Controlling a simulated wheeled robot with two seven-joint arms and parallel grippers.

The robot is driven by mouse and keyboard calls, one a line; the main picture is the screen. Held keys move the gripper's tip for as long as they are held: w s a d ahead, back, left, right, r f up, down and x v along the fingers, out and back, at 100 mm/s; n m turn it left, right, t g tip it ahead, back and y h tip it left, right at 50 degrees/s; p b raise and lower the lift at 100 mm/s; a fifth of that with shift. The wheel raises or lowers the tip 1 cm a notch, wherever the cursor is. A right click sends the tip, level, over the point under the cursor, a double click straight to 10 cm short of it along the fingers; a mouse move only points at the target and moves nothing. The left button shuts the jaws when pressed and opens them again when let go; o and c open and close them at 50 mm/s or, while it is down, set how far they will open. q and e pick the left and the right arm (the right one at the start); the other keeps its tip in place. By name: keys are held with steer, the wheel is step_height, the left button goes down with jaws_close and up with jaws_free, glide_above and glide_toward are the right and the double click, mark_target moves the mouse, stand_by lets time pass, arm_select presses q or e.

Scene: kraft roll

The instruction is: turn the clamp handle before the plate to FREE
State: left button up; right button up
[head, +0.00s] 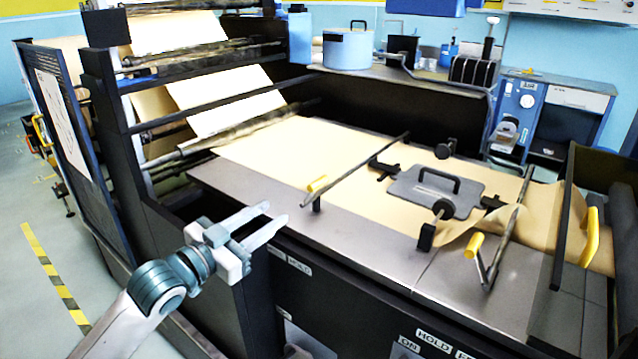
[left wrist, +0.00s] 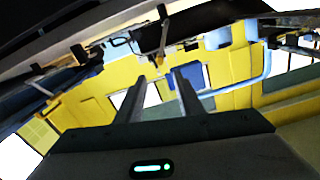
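A grey plate (head: 434,190) with a black handle lies on the brown paper on the table. To its left, a dark bar crosses the paper, with a yellow-gripped clamp handle (head: 318,184) at its near end. To the plate's right, a second bar has another yellow-gripped handle (head: 475,246) at its near end. My left gripper (head: 275,213) is open and empty, apart from and to the left of the nearer yellow handle. Its two spread fingers also show in the left wrist view (left wrist: 158,98), with nothing between them. My right gripper is not in view.
The table's front panel carries HOLD labels (head: 299,265) below the left handle and further labels (head: 435,340) to the right. Black knobbed posts (head: 432,222) stand beside the plate. A dark roll frame (head: 120,120) rises at the left. The steel table edge (head: 260,197) is bare.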

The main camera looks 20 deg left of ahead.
mark_target(317, 185)
arm_select(q)
steer(key=shift+w, duration=0.1)
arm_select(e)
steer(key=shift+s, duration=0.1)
